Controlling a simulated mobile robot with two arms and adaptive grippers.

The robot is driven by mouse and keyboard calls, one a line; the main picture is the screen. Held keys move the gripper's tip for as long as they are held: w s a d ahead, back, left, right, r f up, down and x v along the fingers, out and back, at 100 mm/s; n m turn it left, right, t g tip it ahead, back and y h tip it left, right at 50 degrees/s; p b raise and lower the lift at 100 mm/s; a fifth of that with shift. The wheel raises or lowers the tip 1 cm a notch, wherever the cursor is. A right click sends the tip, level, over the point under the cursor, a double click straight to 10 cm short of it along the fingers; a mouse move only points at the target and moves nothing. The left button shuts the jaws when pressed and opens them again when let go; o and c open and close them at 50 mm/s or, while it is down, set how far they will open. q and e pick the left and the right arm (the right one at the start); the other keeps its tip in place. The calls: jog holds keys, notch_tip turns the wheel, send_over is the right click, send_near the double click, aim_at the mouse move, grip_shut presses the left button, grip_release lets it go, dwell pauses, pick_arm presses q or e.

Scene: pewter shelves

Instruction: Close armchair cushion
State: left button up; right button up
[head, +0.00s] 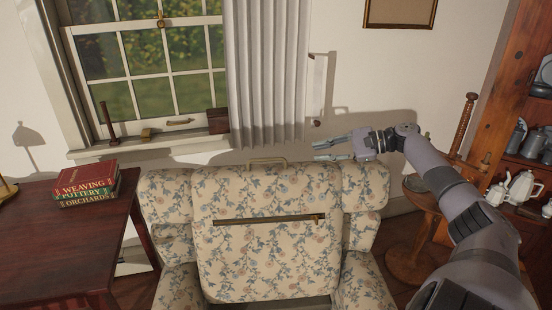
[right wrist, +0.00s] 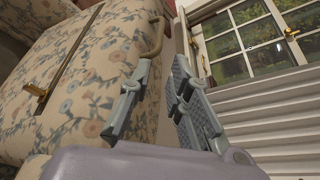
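The armchair (head: 157,200) has cream floral fabric. Its floral cushion (head: 265,262) stands raised, almost upright, with a dark gap at its lower edge. A brass handle (head: 267,161) sits on the cushion's top edge, and a dark strip with a brass end crosses its face. My right gripper (head: 325,150) is open and empty above the chair's top right, to the right of the handle. In the right wrist view, the cushion (right wrist: 90,75) fills the left side, and the handle (right wrist: 155,42) lies just beyond the left fingertip. My left gripper is out of view.
A dark red table (head: 60,240) with stacked books (head: 88,185) stands at left. A grey curtain (head: 268,70) and window are behind the chair. A round wooden stand (head: 408,262) and a shelf unit with pewter ware (head: 525,190) are at right.

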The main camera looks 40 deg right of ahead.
send_near(274, 159)
jog(key=shift+w+a, duration=0.35)
jog(key=shift+w, duration=0.15)
jog(key=p+x, duration=0.1)
jog(key=x, duration=0.5)
jog(key=shift+w+a+f, duration=0.15)
jog(key=shift+w+f, duration=0.1)
jog(key=shift+w, duration=0.05)
jog(key=shift+w+a+f, duration=0.1)
jog(key=shift+w+a, duration=0.1)
jog(key=shift+w, duration=0.1)
jog(key=shift+w+a+f, duration=0.1)
jog(key=shift+w+a, duration=0.05)
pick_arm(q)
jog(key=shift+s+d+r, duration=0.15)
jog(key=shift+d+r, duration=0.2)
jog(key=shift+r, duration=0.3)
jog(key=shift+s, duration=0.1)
pick_arm(e)
jog(key=shift+c, duration=0.4)
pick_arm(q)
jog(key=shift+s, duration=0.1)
pick_arm(e)
grip_shut()
